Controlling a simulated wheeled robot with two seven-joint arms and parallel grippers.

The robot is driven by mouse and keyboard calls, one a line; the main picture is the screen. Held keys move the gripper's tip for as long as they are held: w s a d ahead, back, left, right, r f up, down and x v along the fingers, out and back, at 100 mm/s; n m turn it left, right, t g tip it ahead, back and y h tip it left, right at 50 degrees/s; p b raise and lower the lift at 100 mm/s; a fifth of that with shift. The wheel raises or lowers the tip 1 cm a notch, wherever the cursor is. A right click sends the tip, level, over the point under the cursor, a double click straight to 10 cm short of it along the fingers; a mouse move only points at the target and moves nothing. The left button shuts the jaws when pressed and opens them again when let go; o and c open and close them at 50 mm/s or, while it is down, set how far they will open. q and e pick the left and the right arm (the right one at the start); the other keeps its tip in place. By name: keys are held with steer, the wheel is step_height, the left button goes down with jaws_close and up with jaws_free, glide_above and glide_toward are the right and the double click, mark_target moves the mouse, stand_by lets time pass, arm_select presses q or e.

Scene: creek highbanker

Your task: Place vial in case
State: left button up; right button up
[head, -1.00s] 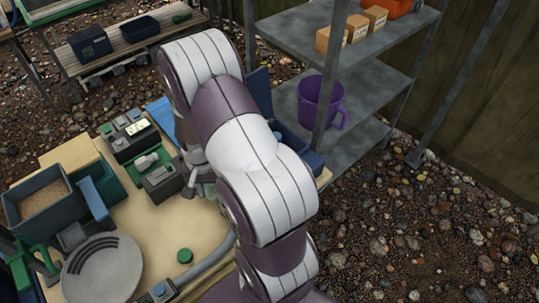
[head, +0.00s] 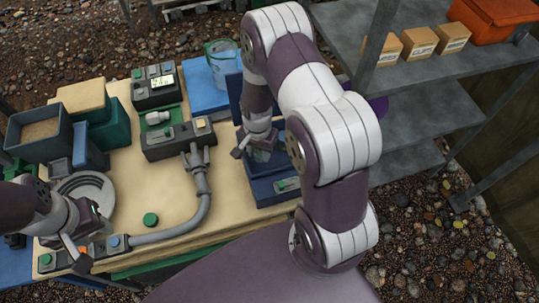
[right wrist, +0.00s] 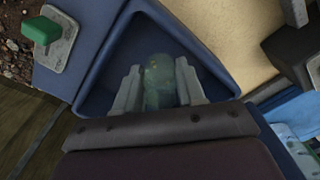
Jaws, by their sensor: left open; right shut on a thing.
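My right gripper (head: 258,150) is shut on a translucent greenish vial (right wrist: 160,80). It holds the vial at the dark blue case (head: 272,190), and the arm partly covers the case. In the right wrist view the vial is between the two grey fingers, with the case's blue walls (right wrist: 113,52) around it. I cannot tell whether it touches the case's bottom. A dark blue upright panel, apparently the lid (head: 236,98), stands behind. My left gripper (head: 80,250) is open at the lower left, over the table's front edge.
A grey pan (head: 88,187), a bin of sand (head: 38,135) and a green box lie on the left of the table (head: 135,205). A grey hose fixture (head: 203,195) stands left of the case. A shelf rack (head: 425,110) with small boxes is at right.

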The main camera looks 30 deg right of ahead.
mark_target(262, 166)
steer(key=f, duration=0.3)
steer(key=d+f, duration=0.1)
steer(key=shift+s+f, duration=0.2)
steer(key=shift+f, duration=0.2)
steer(key=shift+w+f, duration=0.1)
steer(key=shift+f, duration=0.1)
steer(key=shift+a, duration=0.2)
steer(key=shift+f, duration=0.15)
steer(key=o, duration=0.8)
steer(key=shift+d, duration=0.1)
